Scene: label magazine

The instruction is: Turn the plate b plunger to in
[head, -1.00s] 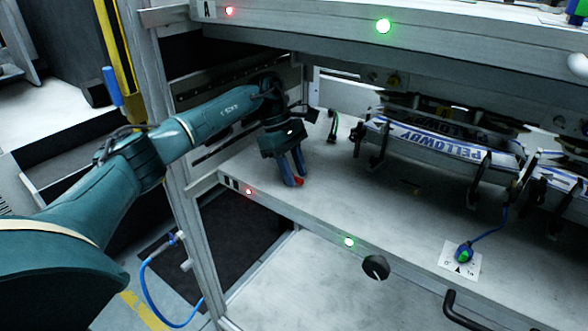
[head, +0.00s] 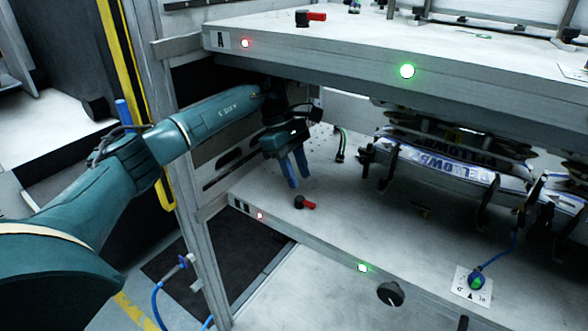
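The plate b plunger (head: 306,204) is a small black body with a red handle on the lower shelf plate (head: 380,245), near its left front corner. The plate's front edge carries a dark label, too small to read surely. The red handle points right. My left gripper (head: 296,176) hangs just above and behind the plunger, apart from it in the picture. Its two blue fingers point down with a gap between them and nothing held. My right gripper is not in view.
The upper plate (head: 470,62), marked A, overhangs the work space and carries a similar red-handled plunger (head: 311,17). A rack of PELLOWBY labels (head: 440,165) stands right of the gripper. A blue-green knob (head: 476,282) sits on a white card at the lower right.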

